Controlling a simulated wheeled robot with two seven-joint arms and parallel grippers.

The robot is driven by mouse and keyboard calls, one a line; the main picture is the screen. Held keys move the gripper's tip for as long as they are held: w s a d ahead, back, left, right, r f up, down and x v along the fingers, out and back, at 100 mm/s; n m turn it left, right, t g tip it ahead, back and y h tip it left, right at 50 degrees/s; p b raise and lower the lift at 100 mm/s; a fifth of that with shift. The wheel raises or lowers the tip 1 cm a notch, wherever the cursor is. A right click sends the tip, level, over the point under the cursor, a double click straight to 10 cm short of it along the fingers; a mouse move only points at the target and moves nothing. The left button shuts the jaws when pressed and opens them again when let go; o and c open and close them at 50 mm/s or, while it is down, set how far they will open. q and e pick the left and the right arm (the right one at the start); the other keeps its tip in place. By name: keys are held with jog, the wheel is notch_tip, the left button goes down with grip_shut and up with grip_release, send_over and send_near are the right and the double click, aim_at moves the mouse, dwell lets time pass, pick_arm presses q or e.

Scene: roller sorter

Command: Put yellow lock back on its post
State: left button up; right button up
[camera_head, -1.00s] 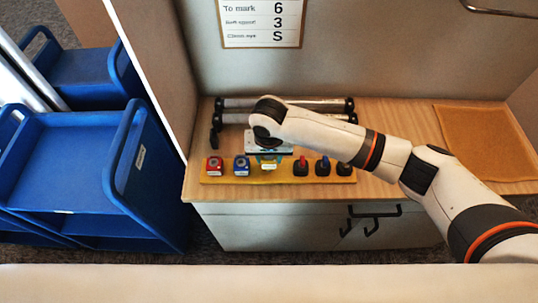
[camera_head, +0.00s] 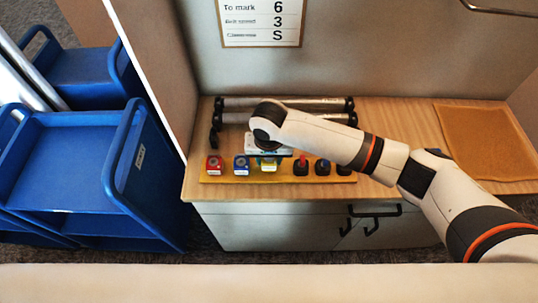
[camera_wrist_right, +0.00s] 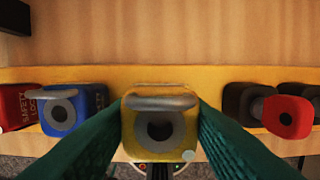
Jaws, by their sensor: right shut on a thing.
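The yellow lock (camera_wrist_right: 160,130) is between the two green fingers of my right gripper (camera_wrist_right: 160,135), which are shut on its sides. In the head view the yellow lock (camera_head: 268,167) is at the middle of the yellow board (camera_head: 225,178), below my right gripper (camera_head: 267,152). Whether it is seated on a post or just above the board cannot be told, as the lock hides what is under it. A red lock (camera_head: 214,165) and a blue lock (camera_head: 241,165) stand to its left. My left gripper is not in view.
Dark-ended rollers (camera_head: 320,104) lie behind. An orange mat (camera_head: 485,140) lies at the right of the wooden desk. Blue carts (camera_head: 80,165) stand at the left.

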jog(key=shift+f, duration=0.75)
jog(key=shift+f, duration=0.45)
dwell(0.6)
jog(key=o, duration=1.2)
jog(key=shift+c, duration=0.2)
jog(key=r, duration=0.4)
jog(key=s+r+b, duration=0.1)
jog(key=r, duration=0.7)
jog(key=shift+s, duration=0.25)
